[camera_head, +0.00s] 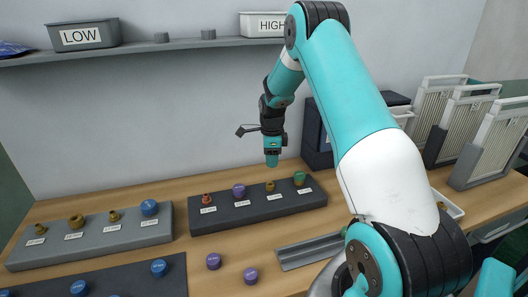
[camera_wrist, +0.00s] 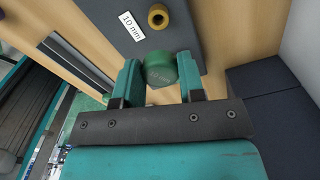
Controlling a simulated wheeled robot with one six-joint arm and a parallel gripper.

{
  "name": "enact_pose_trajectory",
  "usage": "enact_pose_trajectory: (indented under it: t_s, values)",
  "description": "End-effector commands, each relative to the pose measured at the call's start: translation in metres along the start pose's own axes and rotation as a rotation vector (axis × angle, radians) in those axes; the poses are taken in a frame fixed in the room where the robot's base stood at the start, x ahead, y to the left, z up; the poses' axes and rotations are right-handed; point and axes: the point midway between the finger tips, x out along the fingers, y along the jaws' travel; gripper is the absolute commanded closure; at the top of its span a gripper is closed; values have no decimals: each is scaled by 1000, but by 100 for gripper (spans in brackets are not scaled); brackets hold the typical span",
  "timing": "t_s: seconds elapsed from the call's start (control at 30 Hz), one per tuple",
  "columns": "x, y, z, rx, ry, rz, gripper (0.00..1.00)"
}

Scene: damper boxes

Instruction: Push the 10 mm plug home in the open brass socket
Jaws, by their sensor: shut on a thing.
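My gripper (camera_head: 272,161) points down above the dark socket block (camera_head: 225,216), with a clear gap beneath it. In the wrist view its teal fingers (camera_wrist: 160,76) are shut on a green plug (camera_wrist: 160,68); small writing on the plug is hard to read. An open brass socket (camera_wrist: 158,16) stands on the dark block beyond the fingertips, beside a "10 mm" label (camera_wrist: 131,25). The held plug is apart from it. In the head view the brass socket (camera_head: 270,187) is below my gripper, and the held plug is hard to make out there.
The dark block also bears a copper socket (camera_head: 207,198), a purple plug (camera_head: 239,190) and a seated green plug (camera_head: 299,178). A grey block (camera_head: 90,240) with brass fittings and a blue plug stands left. Loose purple plugs (camera_head: 214,261) lie in front. Dark boxes (camera_head: 318,150) stand behind.

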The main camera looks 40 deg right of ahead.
Motion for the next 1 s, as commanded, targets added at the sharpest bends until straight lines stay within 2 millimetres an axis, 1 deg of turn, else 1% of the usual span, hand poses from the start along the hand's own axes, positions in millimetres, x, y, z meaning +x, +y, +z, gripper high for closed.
enact_pose_trajectory:
  t_s: [0.27, 0.6, 0.77, 1.0]
  values:
    - [20, 1, 3, -6, 0, 0, 86]
    - [54, 1, 1, -4, 0, 0, 86]
    - [60, 0, 0, -3, 0, 0, 86]
    - [59, 0, 0, -3, 0, 0, 86]
